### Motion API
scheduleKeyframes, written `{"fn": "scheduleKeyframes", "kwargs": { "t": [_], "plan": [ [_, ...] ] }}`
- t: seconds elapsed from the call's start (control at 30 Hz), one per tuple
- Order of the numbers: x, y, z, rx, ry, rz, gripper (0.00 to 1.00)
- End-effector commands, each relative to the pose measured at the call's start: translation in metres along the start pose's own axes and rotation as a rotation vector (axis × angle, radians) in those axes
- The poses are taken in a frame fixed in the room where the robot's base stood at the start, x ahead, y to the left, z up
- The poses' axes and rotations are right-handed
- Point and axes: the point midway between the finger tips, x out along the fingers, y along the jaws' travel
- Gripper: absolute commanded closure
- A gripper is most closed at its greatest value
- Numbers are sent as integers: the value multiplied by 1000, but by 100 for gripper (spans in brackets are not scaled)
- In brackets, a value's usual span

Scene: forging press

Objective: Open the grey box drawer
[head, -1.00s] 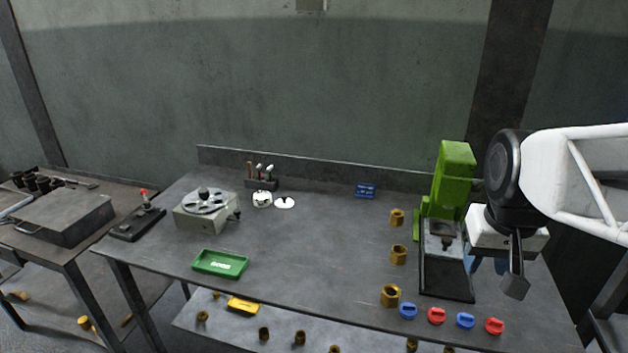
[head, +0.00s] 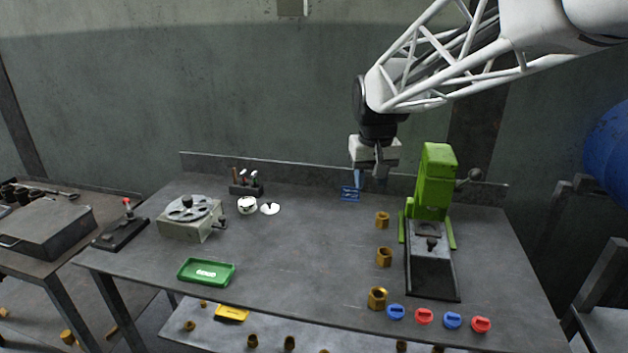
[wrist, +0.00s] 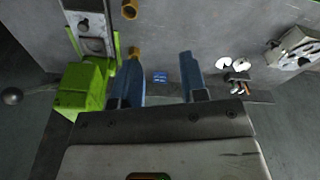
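A grey box (head: 50,230), flat and dark, sits on the left side table in the head view. A handle (head: 10,241) shows at its left front, and I cannot make out a drawer gap. My gripper (head: 371,182) is far to the right of the box, above the back of the main table and left of the green press. In the wrist view my gripper (wrist: 160,65) has its two blue fingers well apart, with nothing between them. The grey box is not in the wrist view.
A green press (head: 433,185) stands at the right of the main table. Brass nuts (head: 384,257), coloured caps (head: 424,315), a green tray (head: 206,285) and a grey reel device (head: 190,217) are on it. A red-handled tool (head: 122,227) stands beside the box. The main table's middle is clear.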

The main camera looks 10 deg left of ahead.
Motion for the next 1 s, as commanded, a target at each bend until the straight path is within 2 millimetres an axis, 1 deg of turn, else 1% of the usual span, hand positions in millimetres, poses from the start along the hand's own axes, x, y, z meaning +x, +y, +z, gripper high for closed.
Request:
{"fn": "scheduleKeyframes", "kwargs": {
  "t": [0.03, 0.1, 0.27, 0.5, 0.77, 0.97, 1.0],
  "plan": [
    [4, -9, -13, -14, -5, -2, 60],
    [9, -20, -29, -31, -10, -4, 60],
    [22, -47, -66, -71, -21, -9, 60],
    [46, -94, -117, -131, -37, -15, 60],
    [78, -151, -166, -196, -56, -21, 60],
    [106, -199, -198, -247, -71, -24, 60],
    [112, -209, -204, -257, -73, -25, 60]
  ]
}}
